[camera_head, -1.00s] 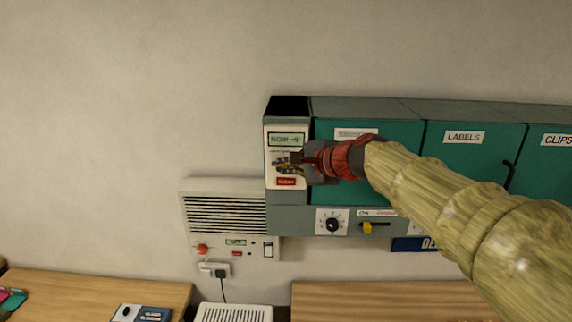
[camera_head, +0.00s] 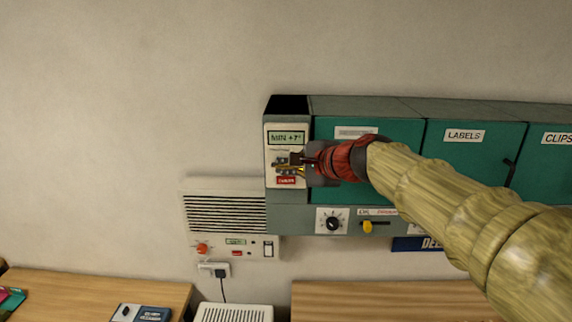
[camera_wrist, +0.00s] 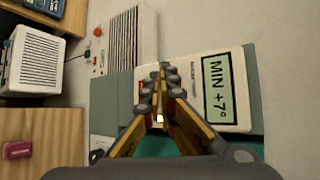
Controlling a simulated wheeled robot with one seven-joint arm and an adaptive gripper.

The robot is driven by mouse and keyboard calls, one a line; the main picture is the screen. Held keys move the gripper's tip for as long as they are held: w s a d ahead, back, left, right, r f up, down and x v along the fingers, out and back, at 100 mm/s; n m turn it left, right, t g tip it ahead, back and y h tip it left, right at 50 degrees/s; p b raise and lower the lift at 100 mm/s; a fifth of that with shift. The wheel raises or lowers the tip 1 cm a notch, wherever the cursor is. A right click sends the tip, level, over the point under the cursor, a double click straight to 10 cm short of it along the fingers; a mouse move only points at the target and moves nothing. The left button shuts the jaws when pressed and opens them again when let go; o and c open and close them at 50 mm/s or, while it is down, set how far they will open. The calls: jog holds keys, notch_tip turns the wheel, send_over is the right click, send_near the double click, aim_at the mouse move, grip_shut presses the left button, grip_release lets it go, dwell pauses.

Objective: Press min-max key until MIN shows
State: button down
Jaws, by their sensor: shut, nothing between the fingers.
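A white thermometer unit (camera_head: 272,160) is fixed on the left end of the wall cabinet. Its green display (camera_head: 288,138) reads "MIN +7°", and the same display is readable sideways in the wrist view (camera_wrist: 217,88). A red label or key (camera_head: 286,181) shows low on its face. My gripper (camera_head: 279,165) is shut and empty, with its fingertips at the face of the unit, below the display. In the wrist view my gripper (camera_wrist: 160,72) has its tips together over the unit's face. The fingers hide the min-max key, and I cannot tell whether they touch it.
Teal cabinet doors (camera_head: 468,161) lie to the right, behind my arm. A vented panel (camera_head: 226,213) is on the wall at lower left. The wall above is clear.

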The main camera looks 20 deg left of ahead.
jog(key=s, duration=0.2)
jog(key=s+d+b, duration=0.1)
jog(key=s, duration=0.1)
jog(key=shift+s+d, duration=0.1)
jog(key=shift+s, duration=0.3)
dwell(0.8)
